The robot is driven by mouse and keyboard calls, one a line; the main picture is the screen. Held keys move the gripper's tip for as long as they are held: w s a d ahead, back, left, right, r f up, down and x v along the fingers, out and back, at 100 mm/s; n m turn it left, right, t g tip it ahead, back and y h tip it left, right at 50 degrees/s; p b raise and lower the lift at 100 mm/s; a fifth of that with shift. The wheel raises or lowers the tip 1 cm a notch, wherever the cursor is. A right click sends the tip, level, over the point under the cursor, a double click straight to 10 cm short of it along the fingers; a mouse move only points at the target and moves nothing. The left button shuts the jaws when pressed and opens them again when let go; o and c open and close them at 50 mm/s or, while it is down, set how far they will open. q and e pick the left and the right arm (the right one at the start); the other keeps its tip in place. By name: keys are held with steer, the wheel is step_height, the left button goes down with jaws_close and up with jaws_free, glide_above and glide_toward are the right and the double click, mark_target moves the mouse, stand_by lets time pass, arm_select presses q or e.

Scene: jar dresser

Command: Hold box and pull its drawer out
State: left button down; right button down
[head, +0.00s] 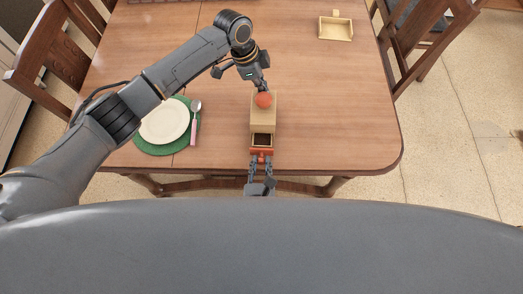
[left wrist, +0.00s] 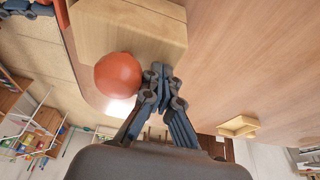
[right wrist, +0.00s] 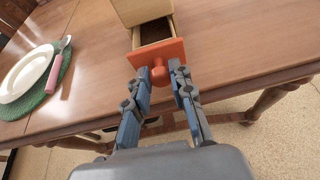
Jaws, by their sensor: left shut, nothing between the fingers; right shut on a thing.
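The light wooden box (head: 264,120) stands on the table near its front edge. Its drawer is partly out toward me, showing a dark inside (right wrist: 155,32) behind an orange-red front (right wrist: 166,54) with a round knob (right wrist: 159,73). My right gripper (head: 261,163) is shut on that knob, with a finger on each side. An orange-red ball (head: 263,100) is at the far end of the box. My left gripper (head: 262,88) is shut and empty beside the ball and the box's far end; in the left wrist view its fingertips (left wrist: 161,76) look close to both, contact unclear.
A cream plate (head: 164,122) on a green mat (head: 150,149) and a pink-handled spoon (head: 195,120) lie left of the box. A small open wooden tray (head: 336,30) is at the back right. The table right of the box is clear.

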arm_select(q)
steer(key=shift+s+a+f, duration=0.1)
steer(key=shift+s+f, duration=0.05)
steer(key=shift+f, duration=0.2)
arm_select(e)
steer(key=s, duration=0.3)
steer(key=shift+s, duration=0.25)
steer(key=c, duration=1.2)
jaws_free()
steer(key=shift+o, duration=0.2)
steer(key=v, duration=0.7)
steer(key=shift+s, duration=0.25)
steer(key=shift+a+r, duration=0.1)
steer(key=shift+r, duration=0.05)
